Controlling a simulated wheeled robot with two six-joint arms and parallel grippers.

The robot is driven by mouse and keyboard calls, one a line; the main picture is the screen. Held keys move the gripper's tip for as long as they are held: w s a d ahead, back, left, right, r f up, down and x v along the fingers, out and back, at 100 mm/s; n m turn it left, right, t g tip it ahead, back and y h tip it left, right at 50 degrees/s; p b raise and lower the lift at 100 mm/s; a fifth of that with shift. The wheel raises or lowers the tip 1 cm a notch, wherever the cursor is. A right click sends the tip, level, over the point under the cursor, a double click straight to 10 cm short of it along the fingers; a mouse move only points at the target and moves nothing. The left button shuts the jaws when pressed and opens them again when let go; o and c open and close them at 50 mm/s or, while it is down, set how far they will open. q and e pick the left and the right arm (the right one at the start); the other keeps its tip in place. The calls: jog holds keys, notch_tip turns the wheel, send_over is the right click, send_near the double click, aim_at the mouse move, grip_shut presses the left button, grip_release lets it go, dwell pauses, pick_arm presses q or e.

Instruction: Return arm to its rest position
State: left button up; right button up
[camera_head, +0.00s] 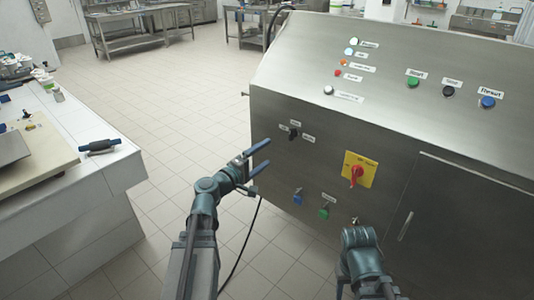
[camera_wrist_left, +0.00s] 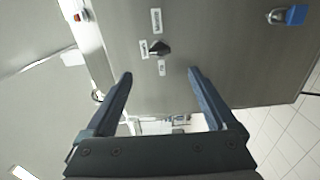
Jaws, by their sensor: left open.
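My left gripper (camera_head: 259,157) is open and empty in front of the left part of the steel machine's front panel. Its two fingers (camera_wrist_left: 160,95) also show spread apart in the left wrist view. A black selector knob (camera_head: 293,134) with small labels is on the panel just right of the gripper, apart from it. The knob also shows in the left wrist view (camera_wrist_left: 160,48), beyond the fingertips. My right arm (camera_head: 360,250) comes in at the bottom, low in front of the panel; its fingers cannot be made out.
The machine (camera_head: 400,130) carries a red rotary switch (camera_head: 357,172) on a yellow plate, blue (camera_head: 298,198) and green (camera_head: 324,212) lower buttons, and several buttons above. A white-tiled counter (camera_head: 95,130) stands at left. Tiled floor (camera_head: 165,110) between them is clear.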

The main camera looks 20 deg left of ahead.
dwell(0.3)
pick_arm(q)
jog(key=s+d+f+m+g+h+p, duration=0.1)
jog(key=s+d+m+g+p, duration=0.35)
jog(key=d, duration=0.55)
jog(key=s+d+f+m+g+h+p, duration=0.15)
jog(key=s+d+m+g+p, duration=0.35)
jog(key=d, duration=0.6)
jog(key=s+m+g+y+p, duration=0.8)
jog(key=s+y+p, duration=0.2)
jog(key=s, duration=0.3)
jog(key=shift+s+r, duration=0.25)
jog(key=shift+r, duration=0.1)
